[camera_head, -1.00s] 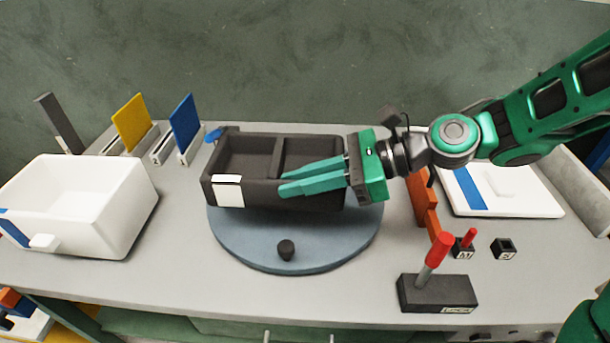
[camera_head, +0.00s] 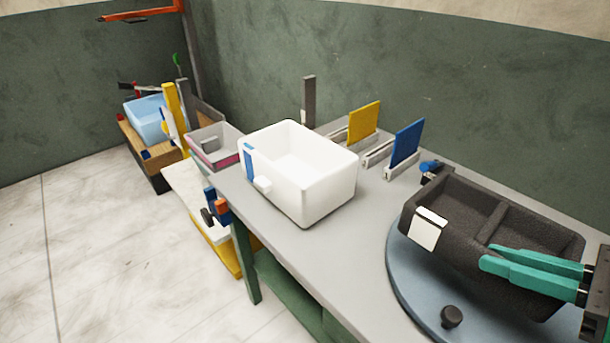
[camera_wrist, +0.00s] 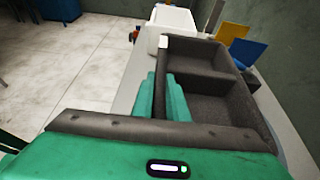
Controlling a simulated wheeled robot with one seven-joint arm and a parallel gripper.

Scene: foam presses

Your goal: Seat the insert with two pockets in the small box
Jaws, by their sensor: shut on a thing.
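The dark grey foam insert with two pockets (camera_head: 488,228) is over the round blue-grey turntable (camera_head: 405,290) at the right of the head view. I cannot tell whether it rests on the turntable or hangs just above it. It has a white label on its left end. My gripper (camera_head: 490,256) is shut on its near long wall. In the wrist view the green fingers (camera_wrist: 160,84) straddle the wall of the insert (camera_wrist: 205,88). A white box (camera_head: 325,190) with a blue stripe and a white front tab stands empty on the bench, left of the insert.
Behind the white box stand a yellow panel (camera_head: 364,123) and a blue panel (camera_head: 406,145) in holders. A grey bin (camera_head: 228,134) and a light blue bin (camera_head: 146,118) are further left. A dark knob (camera_head: 452,316) sits on the turntable. Open floor lies left of the bench.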

